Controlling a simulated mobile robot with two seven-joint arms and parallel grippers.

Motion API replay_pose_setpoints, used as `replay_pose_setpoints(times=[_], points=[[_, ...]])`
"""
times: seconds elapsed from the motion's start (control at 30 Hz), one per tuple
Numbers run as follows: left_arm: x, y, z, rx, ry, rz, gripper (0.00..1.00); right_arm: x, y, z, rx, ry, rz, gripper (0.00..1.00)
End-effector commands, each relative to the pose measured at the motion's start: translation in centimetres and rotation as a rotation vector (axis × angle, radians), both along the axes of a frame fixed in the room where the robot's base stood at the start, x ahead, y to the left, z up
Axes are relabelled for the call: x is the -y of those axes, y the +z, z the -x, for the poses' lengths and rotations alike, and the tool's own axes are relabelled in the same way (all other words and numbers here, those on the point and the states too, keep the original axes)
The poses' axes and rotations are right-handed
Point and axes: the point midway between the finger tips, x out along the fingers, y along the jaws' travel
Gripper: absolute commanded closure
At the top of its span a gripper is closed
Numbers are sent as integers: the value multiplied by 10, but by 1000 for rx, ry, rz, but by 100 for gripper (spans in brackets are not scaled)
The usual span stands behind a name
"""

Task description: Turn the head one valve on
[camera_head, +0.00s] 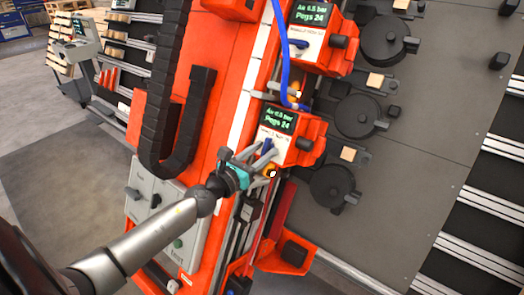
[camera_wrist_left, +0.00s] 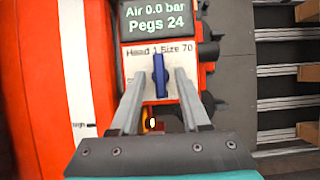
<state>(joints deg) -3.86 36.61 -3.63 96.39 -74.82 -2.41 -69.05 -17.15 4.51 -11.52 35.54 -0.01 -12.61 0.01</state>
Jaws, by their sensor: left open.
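The head one unit (camera_head: 305,140) is an orange-red box on the orange gantry, with a green-lettered display (camera_wrist_left: 158,17). In the left wrist view the display reads "Air 0.0 bar, Pegs 24", with a "Head 1 Size 70" label below. Its blue valve lever (camera_wrist_left: 160,76) stands upright in that view; it also shows in the head view (camera_head: 267,147). My left gripper (camera_head: 261,155) is open, its two grey fingers (camera_wrist_left: 160,92) on either side of the lever. A gap shows on both sides; contact is not visible. My right gripper is out of view.
A similar unit (camera_head: 325,38) sits above, its display reading about 6.5 bar. A blue hose (camera_head: 284,60) hangs close by. Black round reels (camera_head: 357,116) stand to the right. A black cable chain (camera_head: 165,110) and a grey control box (camera_head: 153,205) are left of the gripper.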

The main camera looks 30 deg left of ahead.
Motion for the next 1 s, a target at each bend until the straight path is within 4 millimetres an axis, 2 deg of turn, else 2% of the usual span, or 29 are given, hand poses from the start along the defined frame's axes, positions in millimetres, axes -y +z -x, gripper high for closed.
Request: replay_pose_setpoints(times=[0.2,0.6,1.0], points=[[0,0,0,0,0,0,54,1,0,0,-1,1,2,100],[0,0,0,0,0,1,99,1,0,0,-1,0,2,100],[0,0,0,0,0,1,100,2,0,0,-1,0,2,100]])
